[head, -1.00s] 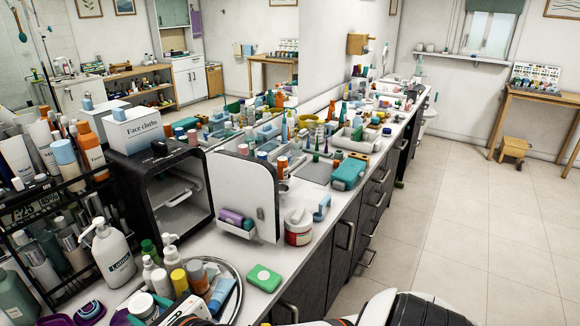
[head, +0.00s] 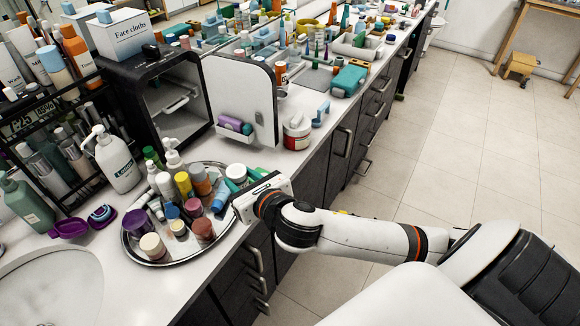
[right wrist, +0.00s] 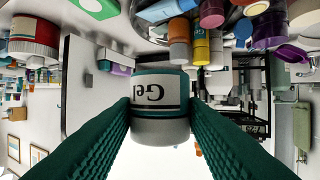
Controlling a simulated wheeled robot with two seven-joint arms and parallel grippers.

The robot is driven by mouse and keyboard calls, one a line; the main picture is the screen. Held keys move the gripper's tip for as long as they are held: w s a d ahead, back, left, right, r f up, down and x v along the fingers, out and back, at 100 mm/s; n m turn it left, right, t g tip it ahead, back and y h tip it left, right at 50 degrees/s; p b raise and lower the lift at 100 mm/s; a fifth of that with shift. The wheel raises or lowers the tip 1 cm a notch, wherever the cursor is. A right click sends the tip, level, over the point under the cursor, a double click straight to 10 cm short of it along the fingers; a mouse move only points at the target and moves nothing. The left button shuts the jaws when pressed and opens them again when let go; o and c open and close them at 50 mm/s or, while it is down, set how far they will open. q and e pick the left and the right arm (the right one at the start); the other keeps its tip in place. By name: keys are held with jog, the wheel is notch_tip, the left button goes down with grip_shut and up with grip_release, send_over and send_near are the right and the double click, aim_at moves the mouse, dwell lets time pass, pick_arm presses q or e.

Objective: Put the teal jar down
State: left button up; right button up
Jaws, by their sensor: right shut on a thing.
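The teal jar (right wrist: 160,92) has a white label reading "Gel" and a white lid. In the right wrist view it sits between the dark green fingers of my right gripper (right wrist: 160,112), which is shut on it. That view is upside down, so the jar looks upright. In the head view its white lid (head: 236,171) shows just beyond my right gripper (head: 240,184), by the right edge of the round tray (head: 128,250). The jar's lower part is hidden there, and I cannot tell whether it touches anything. My left gripper is not in view.
Bottles, jars and a blue tube (head: 221,196) crowd the tray. A green soap (head: 257,171) lies just behind my gripper. A red-and-white jar (head: 297,133) stands by the open cabinet door (head: 238,90). Some bare counter (head: 268,150) lies between them.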

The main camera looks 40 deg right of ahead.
jog(key=w+d+f, duration=0.4)
jog(key=w+d, duration=0.1)
jog(key=w, duration=0.1)
jog(key=b, duration=0.1)
send_over(285, 169)
jog(key=shift+h, duration=0.3)
notch_tip(285, 169, down, 7)
jog(key=shift+w+r, duration=0.1)
jog(key=shift+f+b, duration=0.65)
jog(key=shift+f, duration=1.45)
jog(key=shift+f, duration=0.15)
jog(key=o, duration=1)
